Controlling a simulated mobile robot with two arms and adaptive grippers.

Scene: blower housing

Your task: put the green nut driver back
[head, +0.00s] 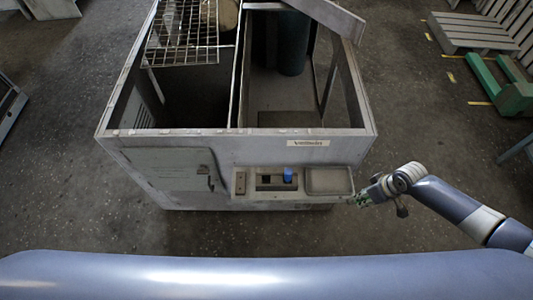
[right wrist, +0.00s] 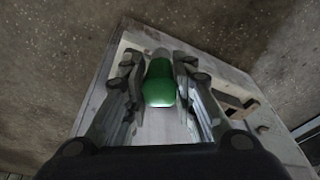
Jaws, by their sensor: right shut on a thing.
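My right gripper (head: 362,198) is at the right end of the housing's front shelf. In the right wrist view the gripper (right wrist: 158,66) is shut on the green nut driver (right wrist: 160,84), with a finger on each side of its green handle. Its far end is a grey part; the rest is hidden. On the front shelf is a holder (head: 265,187) with dark openings and a blue-handled driver (head: 288,174) standing in it. A shallow grey tray (head: 329,180) lies to the right of the holder. My left gripper is not in view.
The open-topped grey blower housing (head: 230,145) fills the middle, with a wire rack (head: 182,32) and a dark green cylinder (head: 293,45) inside. A pallet (head: 474,33) and a green object (head: 512,95) lie at the right. The floor beside the housing is clear.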

